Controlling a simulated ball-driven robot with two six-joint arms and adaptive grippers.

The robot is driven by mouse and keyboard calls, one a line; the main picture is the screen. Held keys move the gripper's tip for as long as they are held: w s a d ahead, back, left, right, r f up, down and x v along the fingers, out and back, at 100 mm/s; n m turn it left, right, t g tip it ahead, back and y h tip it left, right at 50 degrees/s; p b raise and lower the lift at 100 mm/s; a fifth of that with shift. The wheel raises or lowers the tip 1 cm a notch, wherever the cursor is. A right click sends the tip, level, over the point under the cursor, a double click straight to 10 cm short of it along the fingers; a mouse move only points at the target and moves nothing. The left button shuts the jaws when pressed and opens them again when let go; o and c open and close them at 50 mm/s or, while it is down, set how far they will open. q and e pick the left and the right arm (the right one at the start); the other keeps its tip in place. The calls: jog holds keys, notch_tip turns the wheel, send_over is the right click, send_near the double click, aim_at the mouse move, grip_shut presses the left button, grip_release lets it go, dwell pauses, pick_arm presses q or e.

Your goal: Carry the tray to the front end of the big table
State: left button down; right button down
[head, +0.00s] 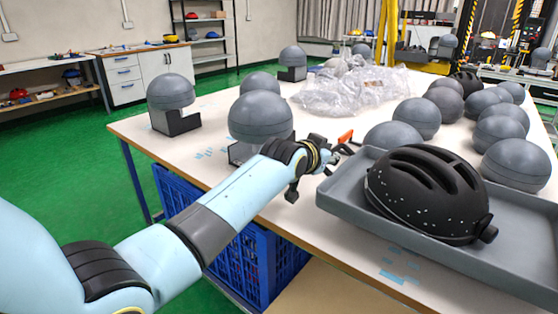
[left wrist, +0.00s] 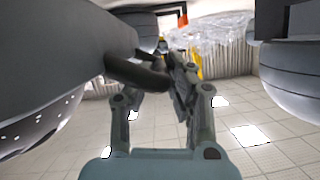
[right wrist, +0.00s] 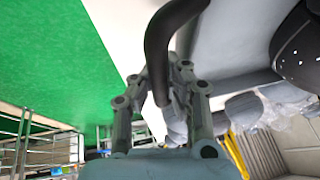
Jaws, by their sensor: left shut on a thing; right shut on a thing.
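The grey tray (head: 345,205) is at the near right of the big table (head: 300,215) and carries a black bike helmet (head: 425,190). I cannot tell whether the tray touches the tabletop. My left gripper (head: 332,155) is at the tray's far left corner. In the left wrist view it (left wrist: 168,82) is shut on a dark curved tray handle (left wrist: 135,70). My right gripper (right wrist: 168,92) is outside the head view. In the right wrist view it is shut on another dark curved handle (right wrist: 158,45), beside the tray's grey side (right wrist: 235,40).
Several grey domes, such as one (head: 260,117) at the left and one (head: 517,163) at the right, stand on the table. Clear plastic wrap (head: 350,90) lies farther back. An orange item (head: 346,137) is near my left gripper. A blue crate (head: 225,240) is under the table.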

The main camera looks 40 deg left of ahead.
aim_at(326, 173)
pick_arm(q)
jog(key=shift+a, duration=0.15)
pick_arm(e)
jog(key=shift+d, duration=0.35)
